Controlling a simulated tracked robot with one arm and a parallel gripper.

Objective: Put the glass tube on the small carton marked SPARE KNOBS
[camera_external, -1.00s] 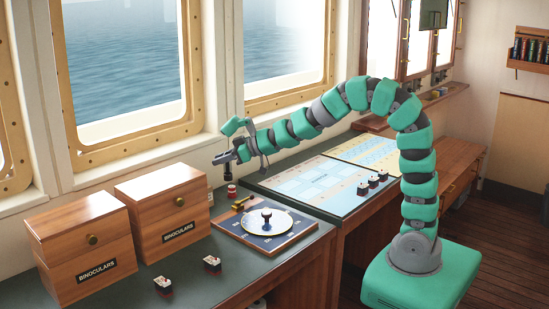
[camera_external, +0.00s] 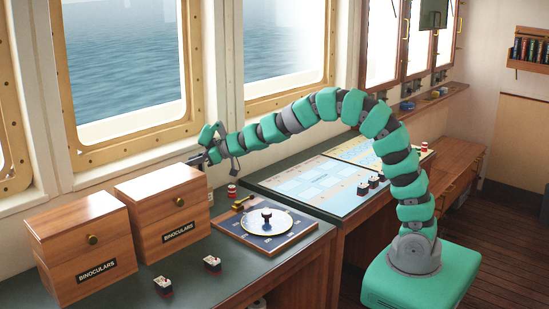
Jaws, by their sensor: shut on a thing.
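My gripper (camera_external: 199,159) is at the window side of the counter, just above and behind the right-hand binoculars box. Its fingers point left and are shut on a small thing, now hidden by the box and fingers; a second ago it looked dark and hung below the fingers. I cannot tell if it is the glass tube. No SPARE KNOBS lettering is readable. A small pale thing (camera_external: 211,198) shows at the right box's far right edge; I cannot tell if it is the carton.
Two wooden binoculars boxes (camera_external: 82,244) (camera_external: 165,212) stand on the dark counter. A board with a round dial (camera_external: 266,223) lies to their right, a small red-and-white item (camera_external: 232,191) behind it. Two small switch-like blocks (camera_external: 163,286) (camera_external: 213,263) stand in front. Charts (camera_external: 310,183) lie farther right.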

